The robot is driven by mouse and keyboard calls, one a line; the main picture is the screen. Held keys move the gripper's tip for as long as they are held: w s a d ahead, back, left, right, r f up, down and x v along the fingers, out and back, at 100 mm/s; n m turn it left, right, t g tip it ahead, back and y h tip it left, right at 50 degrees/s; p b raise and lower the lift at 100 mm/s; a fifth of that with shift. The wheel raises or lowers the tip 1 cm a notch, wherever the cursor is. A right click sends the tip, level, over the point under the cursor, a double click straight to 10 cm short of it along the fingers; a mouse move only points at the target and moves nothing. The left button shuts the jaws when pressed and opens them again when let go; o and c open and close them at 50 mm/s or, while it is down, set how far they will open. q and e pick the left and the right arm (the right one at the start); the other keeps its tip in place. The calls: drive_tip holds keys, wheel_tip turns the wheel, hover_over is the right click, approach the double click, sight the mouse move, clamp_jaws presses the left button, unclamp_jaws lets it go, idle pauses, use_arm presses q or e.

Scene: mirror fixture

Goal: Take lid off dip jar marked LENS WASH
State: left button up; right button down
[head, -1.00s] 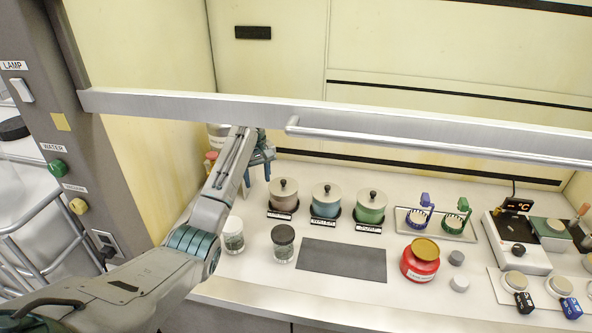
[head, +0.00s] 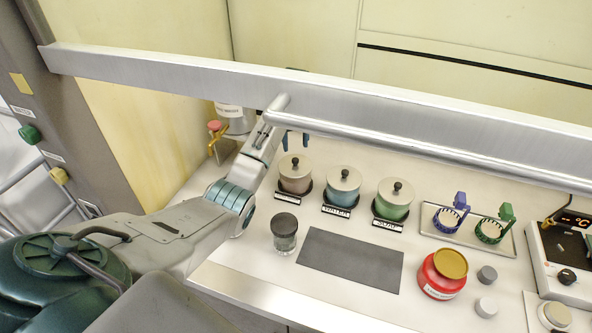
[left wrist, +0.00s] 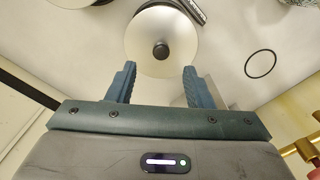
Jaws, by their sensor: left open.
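Three lidded dip jars stand in a row in the head view: a brown one (head: 294,182), a blue one (head: 342,190) and a green one (head: 393,206). Each has a pale round lid with a black knob and a small label in front; I cannot read LENS WASH for certain on any. My left gripper (head: 295,139) is open and empty, just beyond the brown jar and partly hidden by the metal rail. In the left wrist view, the open fingers (left wrist: 158,78) point toward a pale lid (left wrist: 145,35) with a black knob (left wrist: 160,50), apart from the knob. My right gripper is not in view.
The metal rail (head: 420,140) crosses in front of my left gripper. A black-capped glass jar (head: 284,238), a dark mat (head: 350,260) and a red jar (head: 440,282) lie nearer. A tray with blue and green holders (head: 467,232) is at right.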

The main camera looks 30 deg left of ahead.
sight(296, 159)
use_arm(q)
wheel_tip(296, 159, down, 2)
drive_tip(key=shift+s+d+f+p, duration=0.1)
drive_tip(key=shift+p, duration=1.15)
wheel_tip(296, 159, down, 3)
drive_tip(key=shift+s+r+p, duration=0.1)
drive_tip(key=shift+s+p, duration=0.05)
drive_tip(key=shift+p, duration=0.45)
drive_tip(key=shift+f, duration=0.25)
clamp_jaws()
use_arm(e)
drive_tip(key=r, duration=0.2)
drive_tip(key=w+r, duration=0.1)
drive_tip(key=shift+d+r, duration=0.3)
